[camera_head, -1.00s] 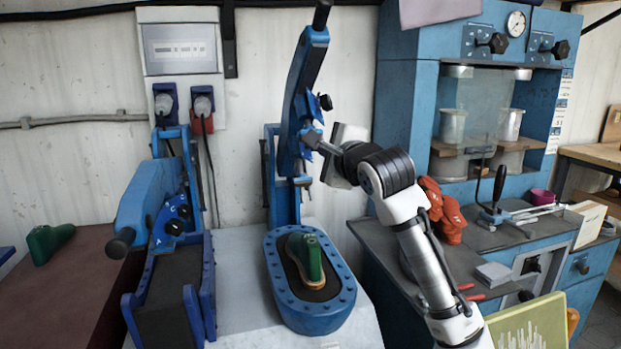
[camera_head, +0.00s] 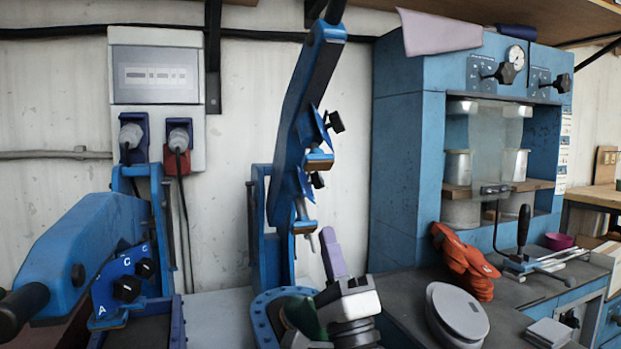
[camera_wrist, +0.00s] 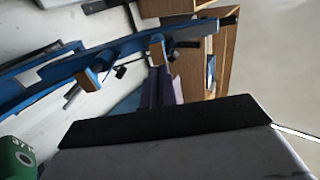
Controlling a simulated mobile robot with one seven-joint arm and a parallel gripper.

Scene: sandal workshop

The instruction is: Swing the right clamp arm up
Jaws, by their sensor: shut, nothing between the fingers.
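The right clamp arm (camera_head: 300,110) is blue and stands steeply upright, leaning slightly right towards its top. Its top end is cut off by the picture edge. In the wrist view the blue arm (camera_wrist: 118,45) runs across the upper left. Its oval blue base (camera_head: 262,318) holds a green shoe last (camera_head: 301,314), partly hidden behind my wrist; the last also shows at the lower left of the wrist view (camera_wrist: 17,160). My gripper (camera_head: 329,232) is shut and empty, its purple fingers pointing up just right of the arm's lower part, apparently apart from it.
The left clamp arm (camera_head: 75,255) is lowered, with its dark handle towards me. A blue press cabinet (camera_head: 405,150) stands at the right. The wall behind is close.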

